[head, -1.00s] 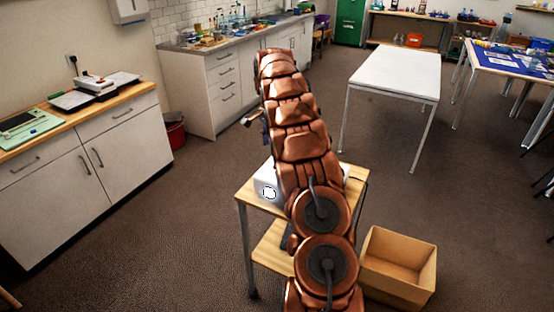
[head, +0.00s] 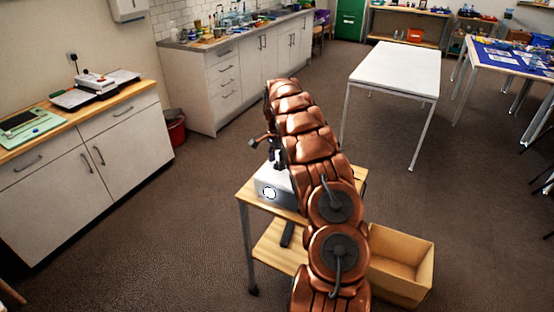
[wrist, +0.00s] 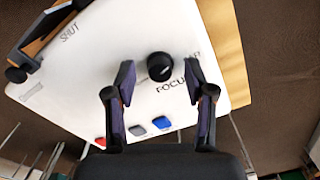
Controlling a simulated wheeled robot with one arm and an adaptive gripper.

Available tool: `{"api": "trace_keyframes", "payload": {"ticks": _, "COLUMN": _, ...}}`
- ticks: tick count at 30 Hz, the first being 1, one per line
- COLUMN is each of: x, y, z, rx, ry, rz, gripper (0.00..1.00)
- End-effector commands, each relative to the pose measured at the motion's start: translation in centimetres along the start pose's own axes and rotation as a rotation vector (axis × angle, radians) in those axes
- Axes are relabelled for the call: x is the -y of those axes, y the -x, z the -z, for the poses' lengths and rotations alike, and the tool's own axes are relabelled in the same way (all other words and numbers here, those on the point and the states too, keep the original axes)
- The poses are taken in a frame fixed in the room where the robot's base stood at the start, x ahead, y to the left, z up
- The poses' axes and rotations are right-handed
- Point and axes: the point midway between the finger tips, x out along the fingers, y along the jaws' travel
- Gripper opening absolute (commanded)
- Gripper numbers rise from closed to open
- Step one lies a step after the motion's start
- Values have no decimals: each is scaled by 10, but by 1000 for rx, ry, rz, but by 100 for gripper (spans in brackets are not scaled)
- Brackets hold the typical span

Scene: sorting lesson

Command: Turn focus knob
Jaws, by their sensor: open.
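The focus knob (wrist: 160,66) is a small, round black knob on the white top of the projector (wrist: 95,70). The word FOCUS is printed beside it, partly covered by a finger. My gripper (wrist: 159,76) is open in the wrist view, with one finger on each side of the knob. No contact shows, and the height of the fingertips above the top is hard to judge. In the head view the projector (head: 269,193) stands on a wooden trolley, partly hidden by my arm. The knob is hidden there.
Red (wrist: 100,141), grey (wrist: 137,130) and blue (wrist: 161,123) buttons lie near the fingers. A black part (wrist: 17,75) sits at the projector's left edge, near the word SHUT. A cardboard box (head: 402,262) stands on the floor right of the trolley (head: 246,193).

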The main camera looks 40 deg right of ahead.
Motion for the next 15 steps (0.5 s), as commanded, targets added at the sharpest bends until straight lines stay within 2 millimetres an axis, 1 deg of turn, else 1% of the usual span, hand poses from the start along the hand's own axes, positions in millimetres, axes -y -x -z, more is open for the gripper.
{"api": "trace_keyframes", "payload": {"ticks": 10, "x": 0, "y": -3, "z": 0, "rx": -1, "ry": 0, "rz": 1, "gripper": 54}}
{"api": "trace_keyframes", "payload": {"ticks": 15, "x": 0, "y": -3, "z": 0, "rx": -1, "ry": 0, "rz": 1, "gripper": 36}}
